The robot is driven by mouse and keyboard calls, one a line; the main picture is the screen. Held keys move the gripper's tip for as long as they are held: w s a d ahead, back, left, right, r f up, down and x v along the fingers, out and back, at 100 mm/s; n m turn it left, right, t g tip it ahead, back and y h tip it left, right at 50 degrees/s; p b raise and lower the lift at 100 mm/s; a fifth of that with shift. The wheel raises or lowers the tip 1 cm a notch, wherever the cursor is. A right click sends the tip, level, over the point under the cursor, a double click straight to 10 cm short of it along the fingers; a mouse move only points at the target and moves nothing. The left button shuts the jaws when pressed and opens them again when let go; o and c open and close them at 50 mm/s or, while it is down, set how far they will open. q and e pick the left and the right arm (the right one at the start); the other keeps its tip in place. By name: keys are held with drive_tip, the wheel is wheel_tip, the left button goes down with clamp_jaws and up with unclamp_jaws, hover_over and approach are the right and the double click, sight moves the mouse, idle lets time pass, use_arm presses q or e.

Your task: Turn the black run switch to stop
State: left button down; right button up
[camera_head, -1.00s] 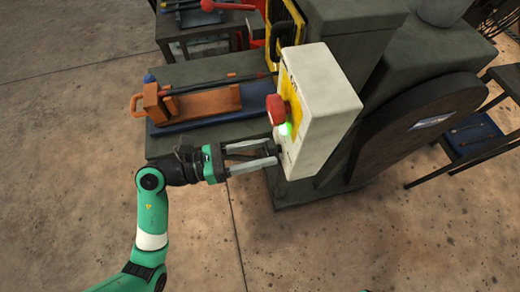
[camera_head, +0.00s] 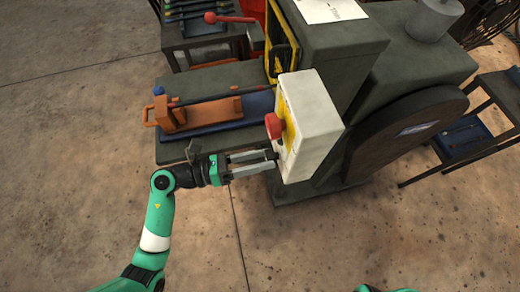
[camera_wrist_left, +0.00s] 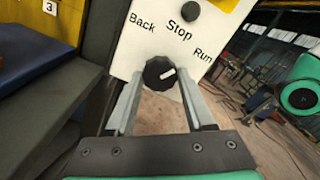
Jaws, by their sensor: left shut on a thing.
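The black run switch (camera_wrist_left: 160,73) is a round knob on the front of a white control box (camera_head: 315,115). Its white mark slants right and slightly up in the left wrist view. The labels Back, Stop (camera_wrist_left: 179,30) and Run (camera_wrist_left: 203,57) are printed in an arc above and right of it. My left gripper (camera_head: 275,162) reaches the box from the left and is shut on the knob, one finger on each side. In the head view the gripper mostly hides the knob. My right gripper is out of view.
A red button (camera_head: 274,126) sits on a yellow plate above the switch. A dark round lamp (camera_wrist_left: 190,11) is above Stop. A large dark machine (camera_head: 345,45) stands behind the box. An orange tool (camera_head: 200,113) lies on the bench at left. The floor in front is clear.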

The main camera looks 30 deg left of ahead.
use_arm(q)
drive_tip(key=n+p, duration=0.4)
drive_tip(key=p, duration=0.1)
drive_tip(key=shift+r+p, duration=0.3)
drive_tip(key=shift+f+n+p, duration=0.25)
drive_tip(key=shift+n+p, duration=0.9)
drive_tip(key=shift+n, duration=0.05)
drive_tip(key=shift+c, duration=1.3)
unclamp_jaws()
drive_tip(key=p+v, duration=0.1)
drive_tip(key=v, duration=1)
drive_tip(key=shift+s+a, duration=0.2)
drive_tip(key=shift+s, duration=0.05)
